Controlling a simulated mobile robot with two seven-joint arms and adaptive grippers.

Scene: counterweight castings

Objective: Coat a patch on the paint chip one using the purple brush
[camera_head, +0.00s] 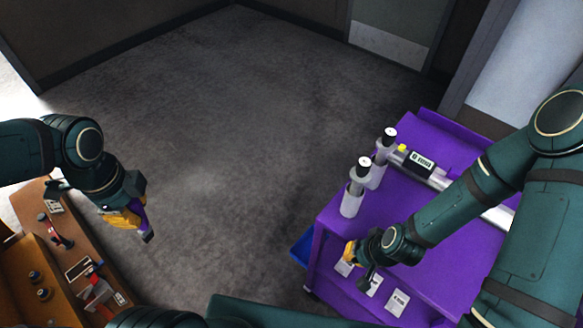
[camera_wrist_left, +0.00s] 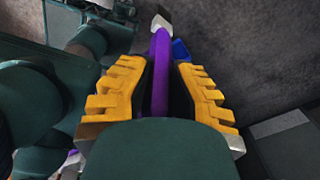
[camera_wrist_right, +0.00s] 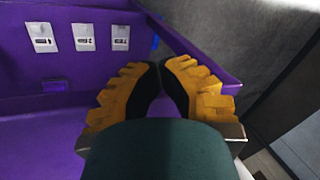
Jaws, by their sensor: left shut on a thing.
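My left gripper (camera_head: 133,212) is shut on the purple brush (camera_wrist_left: 161,65), held in the air right of the brown bench. The brush's pale ferrule and dark tip point away from the fingers; its dark tip also shows in the head view (camera_head: 148,237). Three pale paint chips lie in a row on the purple cart: one (camera_wrist_right: 120,37), a middle one (camera_wrist_right: 83,37) and another (camera_wrist_right: 42,37). Their marks are too small to read surely. My right gripper (camera_wrist_right: 161,70) is empty, its fingertips together, near the cart's edge and the chips; its arm partly covers the chips in the head view.
The brown bench (camera_head: 88,243) holds several small tools. Open floor lies between.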

